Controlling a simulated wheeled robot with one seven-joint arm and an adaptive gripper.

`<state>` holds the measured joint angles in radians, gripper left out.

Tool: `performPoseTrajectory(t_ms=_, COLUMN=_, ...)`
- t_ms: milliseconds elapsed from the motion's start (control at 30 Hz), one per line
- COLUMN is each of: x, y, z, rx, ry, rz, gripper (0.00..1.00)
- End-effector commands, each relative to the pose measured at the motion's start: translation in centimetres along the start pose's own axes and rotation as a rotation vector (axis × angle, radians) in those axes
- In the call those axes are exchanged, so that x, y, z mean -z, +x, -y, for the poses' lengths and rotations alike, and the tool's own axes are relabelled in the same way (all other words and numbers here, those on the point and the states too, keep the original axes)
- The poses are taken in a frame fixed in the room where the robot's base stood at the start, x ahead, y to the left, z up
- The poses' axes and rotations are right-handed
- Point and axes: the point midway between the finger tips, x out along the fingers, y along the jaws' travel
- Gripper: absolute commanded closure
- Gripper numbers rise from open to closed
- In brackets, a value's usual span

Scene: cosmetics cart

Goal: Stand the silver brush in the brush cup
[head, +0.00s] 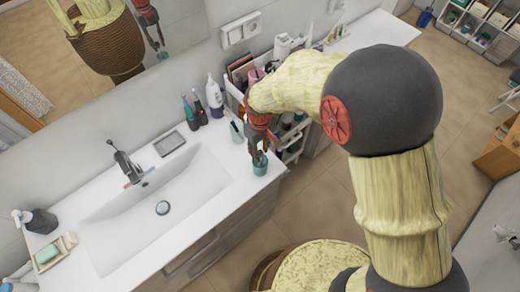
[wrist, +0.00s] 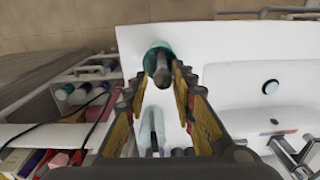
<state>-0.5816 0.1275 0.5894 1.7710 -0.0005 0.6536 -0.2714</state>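The teal cup (head: 260,167) stands on the white counter near its front right corner, and its rim shows in the wrist view (wrist: 151,51). The silver brush (wrist: 162,68) is seen nearly end-on, with its dark near end between my fingertips and its far part inside the cup's outline. It looks roughly upright in the cup; its lower end is hidden. My gripper (head: 258,139) is just above the cup, pointing down. In the wrist view my gripper (wrist: 161,84) has its fingers on both sides of the brush, apparently apart from it.
A clear container (head: 237,131) stands close behind the cup. Several bottles (head: 214,95) stand by the wall. The sink (head: 150,205) lies to the left, with free counter between. A loaded cart (head: 293,135) stands right of the counter's edge.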

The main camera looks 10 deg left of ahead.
Motion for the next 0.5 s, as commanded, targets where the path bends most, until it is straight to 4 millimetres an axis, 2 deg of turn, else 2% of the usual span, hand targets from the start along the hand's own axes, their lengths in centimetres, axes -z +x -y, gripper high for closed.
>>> performPoseTrajectory(t_ms=367, x=0.0, y=-0.05, z=0.0, rx=0.0, ry=0.0, rz=0.0, gripper=0.67)
performPoseTrajectory(t_ms=500, x=0.08, y=-0.97, z=-0.02, rx=-0.001, ry=0.0, rz=-0.002, gripper=0.67)
